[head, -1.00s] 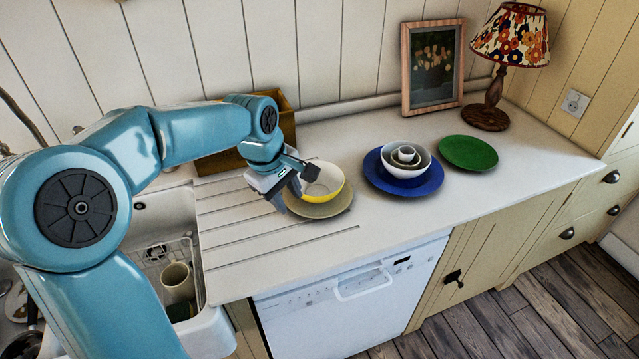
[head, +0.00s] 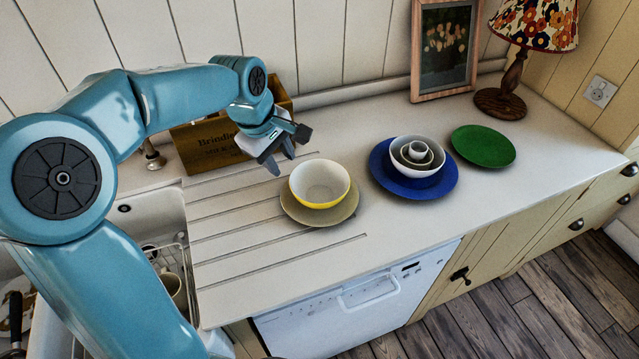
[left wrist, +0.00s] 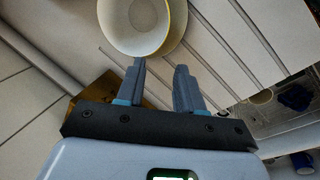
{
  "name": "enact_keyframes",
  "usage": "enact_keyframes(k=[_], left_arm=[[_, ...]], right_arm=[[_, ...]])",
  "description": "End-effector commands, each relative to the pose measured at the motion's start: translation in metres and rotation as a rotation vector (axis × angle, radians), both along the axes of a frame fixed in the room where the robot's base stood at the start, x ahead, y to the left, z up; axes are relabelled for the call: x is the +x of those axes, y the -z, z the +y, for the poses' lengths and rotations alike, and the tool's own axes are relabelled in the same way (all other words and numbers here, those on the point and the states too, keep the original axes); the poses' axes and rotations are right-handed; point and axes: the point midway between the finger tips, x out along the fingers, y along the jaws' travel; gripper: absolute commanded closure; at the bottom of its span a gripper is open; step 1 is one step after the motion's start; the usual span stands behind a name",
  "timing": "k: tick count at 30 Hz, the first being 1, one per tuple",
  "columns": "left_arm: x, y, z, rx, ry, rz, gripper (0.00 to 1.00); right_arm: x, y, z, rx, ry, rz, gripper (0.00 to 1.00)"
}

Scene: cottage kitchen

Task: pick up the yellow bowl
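The yellow bowl (head: 320,184), white inside and yellow outside, stands upright on a beige plate (head: 338,218) on the counter. In the left wrist view the bowl (left wrist: 140,22) is ahead of the fingertips, with the plate (left wrist: 178,22) behind it. My left gripper (head: 284,160) is open and empty, above the counter to the upper left of the bowl and apart from it. In the left wrist view its two fingers (left wrist: 161,66) are spread with a gap between them. My right gripper is not in view.
A blue plate (head: 440,188) with stacked bowls (head: 402,156) stands to the right, then a green plate (head: 483,146). A wooden box (head: 205,143) is behind my gripper. A sink (head: 150,212) is at left; a picture frame (head: 445,50) and lamp (head: 508,88) stand behind.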

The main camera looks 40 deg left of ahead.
Motion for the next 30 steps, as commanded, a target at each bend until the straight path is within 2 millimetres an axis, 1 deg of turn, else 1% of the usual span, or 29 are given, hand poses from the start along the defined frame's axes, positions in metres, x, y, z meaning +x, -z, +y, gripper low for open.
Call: enact_keyframes(k=[3,9,12,15,20,24,27,30], left_arm=[[0.002,0.022,-0.003,-0.003,0.002,0.007,0.64],[0.015,0.067,-0.006,-0.003,0.001,0.007,0.64],[0.020,0.085,-0.006,-0.003,0.002,0.006,0.64],[0.024,0.096,-0.006,-0.002,0.002,0.003,0.64],[0.028,0.106,-0.007,-0.002,0.002,0.004,0.64],[0.034,0.127,-0.011,-0.004,0.002,0.006,0.64],[0.039,0.143,-0.011,-0.003,0.001,0.005,0.64],[0.042,0.150,-0.010,-0.003,0.001,0.002,0.64]], right_arm=[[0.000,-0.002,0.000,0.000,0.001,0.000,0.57],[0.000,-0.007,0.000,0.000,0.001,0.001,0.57],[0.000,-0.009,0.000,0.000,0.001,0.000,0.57],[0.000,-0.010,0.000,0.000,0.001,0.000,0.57],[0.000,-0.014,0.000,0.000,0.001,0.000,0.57],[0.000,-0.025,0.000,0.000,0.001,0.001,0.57],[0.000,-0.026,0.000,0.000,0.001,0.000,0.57],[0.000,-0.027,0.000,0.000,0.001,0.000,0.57]])
